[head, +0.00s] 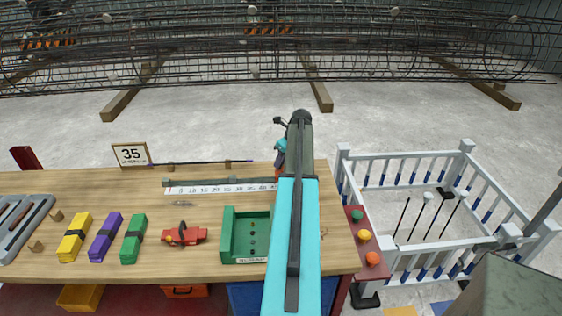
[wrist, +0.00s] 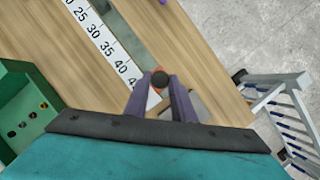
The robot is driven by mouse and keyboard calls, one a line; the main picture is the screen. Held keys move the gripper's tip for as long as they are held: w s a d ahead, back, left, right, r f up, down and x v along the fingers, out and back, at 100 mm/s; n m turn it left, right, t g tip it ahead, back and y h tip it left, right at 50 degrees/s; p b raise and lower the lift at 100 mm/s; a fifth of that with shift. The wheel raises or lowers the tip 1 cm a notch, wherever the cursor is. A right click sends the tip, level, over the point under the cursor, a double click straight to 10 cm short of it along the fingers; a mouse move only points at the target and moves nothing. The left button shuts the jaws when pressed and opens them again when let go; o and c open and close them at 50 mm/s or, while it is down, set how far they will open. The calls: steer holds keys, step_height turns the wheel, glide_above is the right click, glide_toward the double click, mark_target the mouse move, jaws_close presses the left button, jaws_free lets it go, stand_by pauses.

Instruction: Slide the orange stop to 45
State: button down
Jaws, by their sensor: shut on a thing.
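The orange stop (wrist: 157,70) shows between my fingers in the wrist view, with a dark round knob (wrist: 160,79) on top. My gripper (wrist: 162,84) is shut on it at the high end of the white number scale (wrist: 102,45). The printed marks run from 20 past 40 towards the stop. The last number beside my left finger is partly hidden, so the exact reading cannot be told. In the head view my arm covers the right end of the scale (head: 215,189) and most of the stop.
A small sign (head: 131,154) reads 35. A green tray (head: 245,235), a red clamp-like tool (head: 184,235) and yellow, purple and green blocks (head: 133,235) lie on the wooden bench (head: 180,270). A white railing (head: 400,165) stands right of the bench.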

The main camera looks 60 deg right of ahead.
steer(key=shift+w+a, duration=0.15)
steer(key=shift+w, duration=0.05)
steer(key=c, duration=1.5)
jaws_free()
steer(key=shift+s+r, duration=0.1)
steer(key=shift+r, duration=0.05)
steer(key=shift+b+v, duration=1.85)
steer(key=shift+v, duration=4.9)
